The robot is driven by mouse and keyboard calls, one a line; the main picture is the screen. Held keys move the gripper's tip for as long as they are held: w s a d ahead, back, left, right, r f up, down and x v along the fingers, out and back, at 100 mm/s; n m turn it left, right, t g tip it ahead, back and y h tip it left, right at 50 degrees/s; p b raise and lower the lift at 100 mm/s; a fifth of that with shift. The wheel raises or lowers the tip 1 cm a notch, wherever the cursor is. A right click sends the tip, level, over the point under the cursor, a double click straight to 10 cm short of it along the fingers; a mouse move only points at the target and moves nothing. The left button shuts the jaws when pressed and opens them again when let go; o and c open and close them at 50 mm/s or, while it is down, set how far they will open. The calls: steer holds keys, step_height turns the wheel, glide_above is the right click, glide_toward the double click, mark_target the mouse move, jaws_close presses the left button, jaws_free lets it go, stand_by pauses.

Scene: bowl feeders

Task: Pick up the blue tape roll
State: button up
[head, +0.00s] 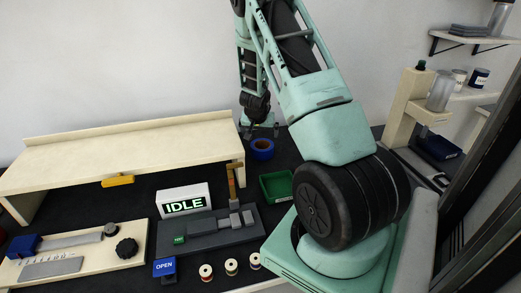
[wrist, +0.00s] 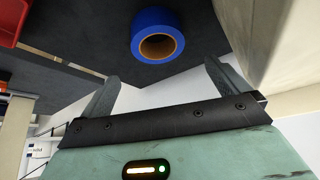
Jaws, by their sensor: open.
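The blue tape roll (head: 262,154) lies on the dark tabletop, near the right end of the raised wooden shelf. In the wrist view the roll (wrist: 150,20) shows at the top centre, with its orange-brown core facing the camera. My gripper (head: 261,131) is just behind and above the roll in the head view. In the wrist view its two fingers (wrist: 162,72) are spread wide with nothing between them. The roll appears beyond the fingertips, apart from them.
The raised wooden shelf (head: 120,146) stands left of the roll, and a green bin (head: 277,187) is in front of it. An IDLE sign (head: 184,201) and a grey fixture (head: 215,234) are nearer. A red object (wrist: 10,22) shows in the wrist view's top left corner.

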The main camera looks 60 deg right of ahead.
glide_toward(262, 146)
steer(key=shift+s+a+f+p, duration=0.15)
steer(key=shift+f+p, duration=0.3)
steer(key=shift+f, duration=0.3)
steer(key=shift+p+x, duration=1)
steer(key=shift+x, duration=1.75)
steer(key=shift+s+f, duration=0.1)
steer(key=shift+s, duration=0.1)
steer(key=c, duration=0.9)
